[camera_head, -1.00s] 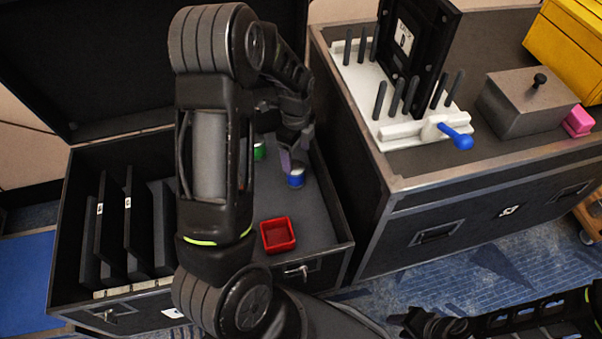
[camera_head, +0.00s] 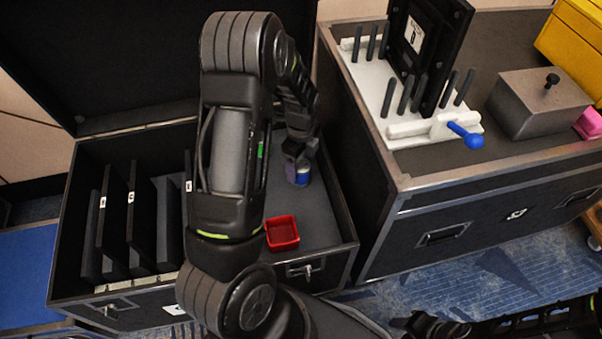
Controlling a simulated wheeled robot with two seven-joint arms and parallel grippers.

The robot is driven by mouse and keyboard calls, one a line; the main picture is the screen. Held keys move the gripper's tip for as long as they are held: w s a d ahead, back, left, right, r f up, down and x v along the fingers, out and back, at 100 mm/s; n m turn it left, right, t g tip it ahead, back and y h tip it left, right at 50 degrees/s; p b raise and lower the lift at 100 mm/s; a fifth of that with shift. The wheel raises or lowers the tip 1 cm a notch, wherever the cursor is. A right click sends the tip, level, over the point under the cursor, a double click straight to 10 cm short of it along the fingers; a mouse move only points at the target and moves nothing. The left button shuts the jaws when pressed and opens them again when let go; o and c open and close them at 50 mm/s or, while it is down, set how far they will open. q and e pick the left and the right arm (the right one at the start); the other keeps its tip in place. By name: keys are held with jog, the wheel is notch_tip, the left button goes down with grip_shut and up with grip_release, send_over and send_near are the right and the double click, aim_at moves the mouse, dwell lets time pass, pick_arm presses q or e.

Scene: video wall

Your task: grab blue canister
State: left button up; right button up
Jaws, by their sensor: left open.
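The blue canister (camera_head: 303,180) stands on the grey floor of the open black case, in its right half. My left gripper (camera_head: 300,160) reaches down over it, with its fingers at the canister's upper part. The jaws are open, and the fingers hide part of the canister. I cannot tell whether they touch it. My right arm shows at the lower right edge, but its fingertips are not in view.
A red square bin (camera_head: 282,233) sits in the case in front of the canister. Upright black panels (camera_head: 142,215) fill the case's left side. A green thing (camera_head: 261,150) is mostly hidden behind my left arm. Right stands a second case (camera_head: 440,215) with a white pegged rack (camera_head: 375,85).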

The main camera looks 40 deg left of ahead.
pick_arm(q)
notch_tip(320, 180, down, 2)
jog(key=shift+f, duration=0.15)
jog(key=shift+c, duration=0.4)
jog(key=c, duration=1.5)
jog(key=shift+o, duration=0.2)
notch_tip(320, 180, up, 10)
jog(key=shift+r+p, duration=0.1)
jog(key=shift+p, duration=1)
